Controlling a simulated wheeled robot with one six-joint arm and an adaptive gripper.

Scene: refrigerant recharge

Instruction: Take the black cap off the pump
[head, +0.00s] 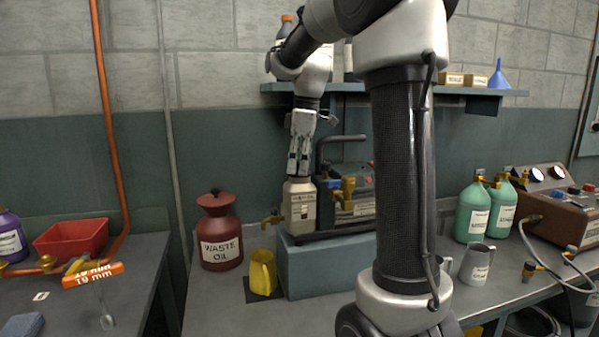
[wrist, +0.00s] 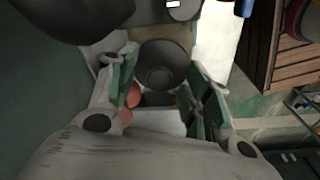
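The pump (head: 352,205) is a dark green machine with a black handle, brass fittings and a beige front housing (head: 299,207). It stands on a grey-blue block. My gripper (head: 298,174) points down directly over the top of the beige housing, its tips very near it. In the wrist view a round black cap (wrist: 161,70) shows between the ends of my two fingers (wrist: 160,82). The fingers are spread apart, one at each side of the cap. I cannot tell whether they touch it. In the head view the gripper hides the cap.
A red waste oil can (head: 220,235) and a yellow jug (head: 262,273) stand left of the block (head: 330,268). Green bottles (head: 472,212), a metal jug (head: 477,264) and a gauge unit (head: 560,212) stand at right. A shelf (head: 350,88) runs behind my arm. A red bin (head: 72,240) is far left.

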